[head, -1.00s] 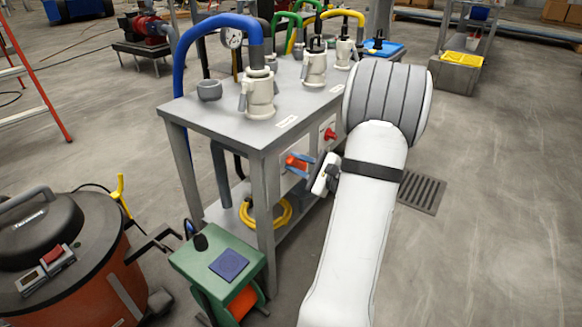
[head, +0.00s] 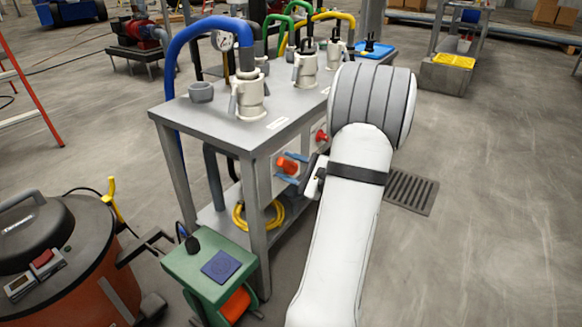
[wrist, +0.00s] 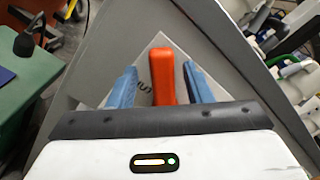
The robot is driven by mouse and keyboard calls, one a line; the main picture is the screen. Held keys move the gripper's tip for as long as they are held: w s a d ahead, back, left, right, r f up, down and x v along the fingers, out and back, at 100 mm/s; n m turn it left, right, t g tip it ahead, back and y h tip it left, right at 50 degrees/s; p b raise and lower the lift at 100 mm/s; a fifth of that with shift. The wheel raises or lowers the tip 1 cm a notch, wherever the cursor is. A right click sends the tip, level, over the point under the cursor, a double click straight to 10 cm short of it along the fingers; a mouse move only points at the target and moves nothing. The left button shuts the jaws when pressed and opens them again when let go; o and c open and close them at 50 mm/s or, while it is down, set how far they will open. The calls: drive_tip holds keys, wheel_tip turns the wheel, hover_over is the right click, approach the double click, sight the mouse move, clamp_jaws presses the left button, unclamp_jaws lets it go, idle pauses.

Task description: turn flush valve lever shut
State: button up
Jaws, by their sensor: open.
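The orange-red lever (head: 286,166) of the flush valve is on a pale panel under the steel bench's top. In the wrist view the lever (wrist: 161,76) points up the picture, in front of a grey plate with partly hidden lettering. My gripper (wrist: 162,72) is open, with one blue finger on each side of the lever. A gap shows on both sides, slightly wider on the right. In the head view my gripper (head: 283,168) is at the lever, and the blue fingers show above and below it. The valve body behind the lever is hidden.
The steel bench (head: 240,135) carries white fittings with coloured hoses. A red knob (head: 321,137) is farther along its side. A green stool-like stand (head: 212,262) and an orange-black vacuum (head: 65,250) are at the front left.

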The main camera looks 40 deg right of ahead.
drive_tip(key=shift+s+d+r, duration=0.1)
drive_tip(key=shift+s, duration=0.1)
drive_tip(key=p+v, duration=0.2)
drive_tip(key=v, duration=0.5)
drive_tip(key=shift+s, duration=0.2)
drive_tip(key=shift+p, duration=0.3)
